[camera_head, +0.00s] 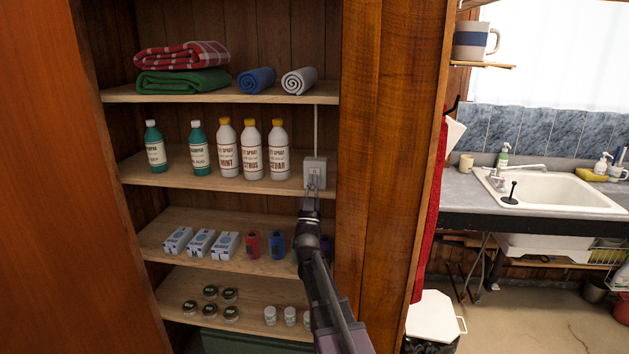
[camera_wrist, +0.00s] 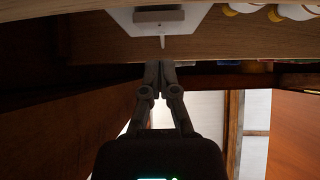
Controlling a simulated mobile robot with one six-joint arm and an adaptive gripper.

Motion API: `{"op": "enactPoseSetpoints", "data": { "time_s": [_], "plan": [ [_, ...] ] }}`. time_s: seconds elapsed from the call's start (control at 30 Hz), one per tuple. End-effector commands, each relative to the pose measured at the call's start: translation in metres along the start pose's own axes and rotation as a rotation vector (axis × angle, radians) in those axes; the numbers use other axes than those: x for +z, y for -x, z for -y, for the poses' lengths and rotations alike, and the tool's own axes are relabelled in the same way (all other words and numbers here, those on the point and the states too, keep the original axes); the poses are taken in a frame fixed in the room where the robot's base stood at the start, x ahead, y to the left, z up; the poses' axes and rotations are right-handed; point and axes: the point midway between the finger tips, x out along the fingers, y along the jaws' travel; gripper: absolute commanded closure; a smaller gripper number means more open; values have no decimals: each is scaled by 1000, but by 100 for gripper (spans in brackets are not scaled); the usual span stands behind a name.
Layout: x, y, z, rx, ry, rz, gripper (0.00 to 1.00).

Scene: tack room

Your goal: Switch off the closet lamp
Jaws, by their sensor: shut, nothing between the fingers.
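A pale switch box (camera_head: 315,168) is at the right end of the bottle shelf, beside the closet's side wall. A thin white conduit (camera_head: 316,125) runs up from it. In the wrist view, a white plate (camera_wrist: 125,20) carries a grey block (camera_wrist: 158,16), with a thin white stub (camera_wrist: 162,42) pointing toward my fingertips. My gripper (camera_head: 313,186) is shut and empty, its tips at the lower front of the box. In the wrist view the gripper (camera_wrist: 160,66) sits just short of the stub; I cannot tell if they touch. The lamp itself is not in view.
Several spray and shampoo bottles (camera_head: 251,150) stand left of the switch box. Boxes (camera_head: 200,242) and rolls (camera_head: 252,244) fill the shelf below, close to my arm. Towels (camera_head: 184,82) lie above. The wooden closet side (camera_head: 365,140) is close on the right.

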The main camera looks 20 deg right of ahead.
Motion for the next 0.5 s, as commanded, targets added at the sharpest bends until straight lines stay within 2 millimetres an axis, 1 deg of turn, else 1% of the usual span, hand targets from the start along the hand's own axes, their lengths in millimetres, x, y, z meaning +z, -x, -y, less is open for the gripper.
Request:
{"op": "enactPoseSetpoints", "data": {
  "time_s": [0.03,0.1,0.17,0.5],
  "plan": [
    [-7,4,0,0,0,0,100],
    [-14,8,0,1,2,0,100],
    [-12,19,0,1,2,0,100],
    [-20,65,-1,2,2,0,100]
  ]
}}
